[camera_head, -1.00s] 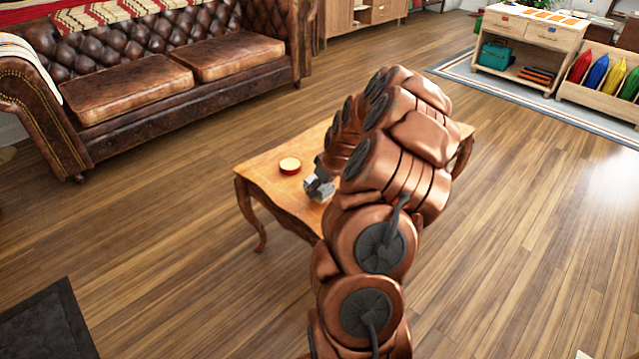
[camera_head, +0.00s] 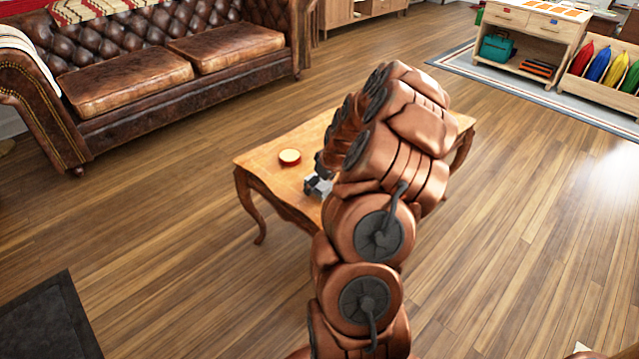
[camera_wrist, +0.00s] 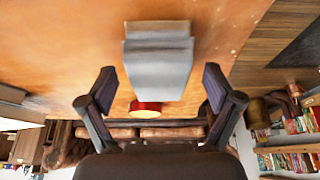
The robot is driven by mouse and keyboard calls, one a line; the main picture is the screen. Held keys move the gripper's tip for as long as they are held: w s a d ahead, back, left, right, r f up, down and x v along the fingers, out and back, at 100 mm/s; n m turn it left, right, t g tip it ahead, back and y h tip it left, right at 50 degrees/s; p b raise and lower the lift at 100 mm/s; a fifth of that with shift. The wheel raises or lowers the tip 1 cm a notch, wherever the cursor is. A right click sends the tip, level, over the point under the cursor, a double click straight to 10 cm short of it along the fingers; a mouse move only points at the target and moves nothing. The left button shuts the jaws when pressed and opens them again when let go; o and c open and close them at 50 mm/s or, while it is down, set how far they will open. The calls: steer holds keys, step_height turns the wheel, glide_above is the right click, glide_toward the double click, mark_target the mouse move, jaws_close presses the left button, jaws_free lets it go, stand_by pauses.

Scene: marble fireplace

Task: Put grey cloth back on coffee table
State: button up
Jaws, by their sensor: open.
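A grey folded cloth (camera_wrist: 158,65) shows in the wrist view against the orange-brown top of the wooden coffee table (camera_wrist: 60,45). My gripper (camera_wrist: 158,80) is open, with its two dark fingers apart on either side of the cloth. I cannot tell how far above the cloth the fingers are, and no contact shows. In the head view, my arm covers much of the coffee table (camera_head: 262,168). A small grey-white shape shows beside my arm over the table's near side; I cannot tell whether it is cloth or gripper.
A round red tin (camera_head: 290,157) stands on the table near the cloth; it also shows in the wrist view (camera_wrist: 145,107). A brown leather sofa (camera_head: 165,65) stands behind at left. A wooden shelf unit (camera_head: 530,40) is at far right. The floor (camera_head: 170,240) around the table is clear.

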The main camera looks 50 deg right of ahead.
steer(key=shift+r, duration=0.15)
steer(key=v, duration=1.1)
steer(key=shift+s+r, duration=0.25)
steer(key=shift+r, duration=0.05)
stand_by(0.4)
steer(key=s+a+r+n+g+y+p, duration=0.1)
steer(key=s+a+r+p, duration=0.1)
steer(key=a+r+p, duration=0.75)
steer(key=s+a+r+n+g+y+p, duration=0.15)
steer(key=a+r+p, duration=0.35)
steer(key=a+r, duration=0.9)
steer(key=s+a+r+g+p, duration=0.1)
steer(key=s+a+r+p, duration=0.3)
steer(key=s+p, duration=0.1)
steer(key=s+a+r+m+g+h+p, duration=0.1)
steer(key=s+a+r+p, duration=0.3)
steer(key=s, duration=0.4)
steer(key=s+a+r+m+g+h+p, duration=0.1)
steer(key=s+a+r+p, duration=0.3)
steer(key=s, duration=0.3)
steer(key=shift+s+a+r+p, duration=0.25)
steer(key=shift+a+p, duration=0.55)
steer(key=shift+a, duration=0.1)
steer(key=shift+s+g, duration=0.35)
steer(key=shift+s, duration=0.2)
